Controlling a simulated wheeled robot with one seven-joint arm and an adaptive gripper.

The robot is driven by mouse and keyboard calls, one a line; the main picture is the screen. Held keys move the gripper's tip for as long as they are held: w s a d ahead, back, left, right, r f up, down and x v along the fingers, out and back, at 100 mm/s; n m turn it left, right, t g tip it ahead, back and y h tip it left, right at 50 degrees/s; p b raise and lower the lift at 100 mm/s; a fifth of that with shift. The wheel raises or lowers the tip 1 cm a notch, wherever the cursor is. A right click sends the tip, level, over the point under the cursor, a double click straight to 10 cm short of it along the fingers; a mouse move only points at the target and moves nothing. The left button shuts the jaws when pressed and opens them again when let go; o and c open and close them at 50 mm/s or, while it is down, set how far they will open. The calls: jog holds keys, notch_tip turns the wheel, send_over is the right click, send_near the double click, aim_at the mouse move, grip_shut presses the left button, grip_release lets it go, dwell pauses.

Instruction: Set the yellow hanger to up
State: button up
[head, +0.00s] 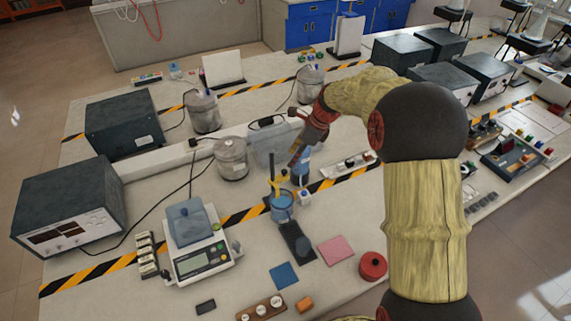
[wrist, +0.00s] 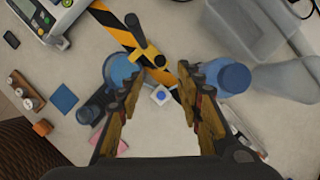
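The yellow hanger (head: 274,184) stands upright above a blue beaker (head: 283,207) near the middle of the table. In the wrist view, a yellow piece with dark ends (wrist: 149,56), apparently the hanger, lies just beyond and left of the space between my fingertips. The blue beaker (wrist: 117,70) is partly hidden there by my left finger. My gripper (head: 297,155) is above and to the right of the hanger in the head view. In the wrist view my gripper (wrist: 159,72) is open, with nothing visible between its fingers and apart from the hanger. The hanger's exact setting cannot be told.
A blue-capped bottle (wrist: 234,78) is close to my right finger. A small white block with a blue top (wrist: 160,96) lies below the fingers. A clear bin (head: 272,143), a metal pot (head: 231,158) and a scale (head: 198,250) stand nearby. Table at front is freer.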

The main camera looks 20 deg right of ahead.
aim_at(285, 171)
jog(key=shift+m, duration=0.4)
jog(key=b+x, duration=0.1)
jog(key=x, duration=0.7)
jog(key=shift+b, duration=0.4)
jog(key=shift+c, duration=0.8)
jog(key=shift+r, duration=0.1)
jog(key=c, duration=0.7)
grip_shut()
